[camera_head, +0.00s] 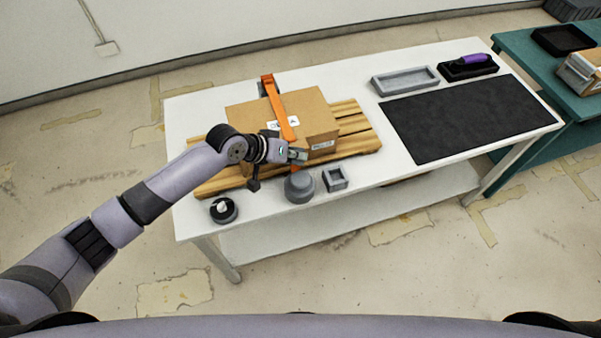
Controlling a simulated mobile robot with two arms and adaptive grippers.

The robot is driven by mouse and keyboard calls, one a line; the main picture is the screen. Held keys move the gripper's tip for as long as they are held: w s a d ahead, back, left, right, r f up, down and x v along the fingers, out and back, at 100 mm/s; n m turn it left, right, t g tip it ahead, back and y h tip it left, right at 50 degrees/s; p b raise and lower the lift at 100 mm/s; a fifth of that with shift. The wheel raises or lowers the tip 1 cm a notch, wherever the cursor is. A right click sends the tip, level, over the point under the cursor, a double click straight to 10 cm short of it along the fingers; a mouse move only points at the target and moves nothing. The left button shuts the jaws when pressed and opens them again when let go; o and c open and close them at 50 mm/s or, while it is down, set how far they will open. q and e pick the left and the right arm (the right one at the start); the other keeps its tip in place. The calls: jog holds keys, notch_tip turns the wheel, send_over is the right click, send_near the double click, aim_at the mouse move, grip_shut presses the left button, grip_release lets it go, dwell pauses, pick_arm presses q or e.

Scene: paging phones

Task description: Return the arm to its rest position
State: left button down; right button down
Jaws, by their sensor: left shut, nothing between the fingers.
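My left arm reaches in from the left over the white table (400,178). Its gripper (301,156) is shut and empty, at the near side of a cardboard box (240,114). The box sits on a wooden pallet (352,125), with an orange strap (279,107) over it. The wrist hides part of the box and pallet. I cannot tell whether the gripper touches the box. My right gripper is not in view.
A grey round object (299,187), a small grey square holder (335,180) and a dark round dish (223,211) stand along the near edge. A black mat (455,115), a grey tray (405,80) and a black tray (470,71) with a purple-handled item lie right. A green table (535,65) stands beyond.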

pick_arm(q)
jog(key=shift+f, duration=0.1)
dwell(0.7)
jog(key=s+d+m, duration=0.1)
jog(key=s+m, duration=0.1)
jog(key=s, duration=0.9)
jog(key=s+a+f+n+g+y, duration=0.15)
jog(key=s+a+y, duration=0.25)
jog(key=s+a, duration=0.55)
jog(key=s+a+n+y, duration=0.2)
jog(key=s+a+y, duration=0.2)
jog(key=s+a, duration=0.55)
notch_tip(320, 180, down, 34)
jog(key=a+b, duration=0.2)
jog(key=b, duration=0.5)
jog(key=s+a+f+g+b, duration=0.2)
jog(key=s+a+f+b, duration=0.1)
jog(key=s+f, duration=1.3)
notch_tip(320, 180, down, 2)
jog(key=shift+f+m+b, duration=0.1)
jog(key=shift+m+b, duration=0.35)
jog(key=shift+b, duration=0.2)
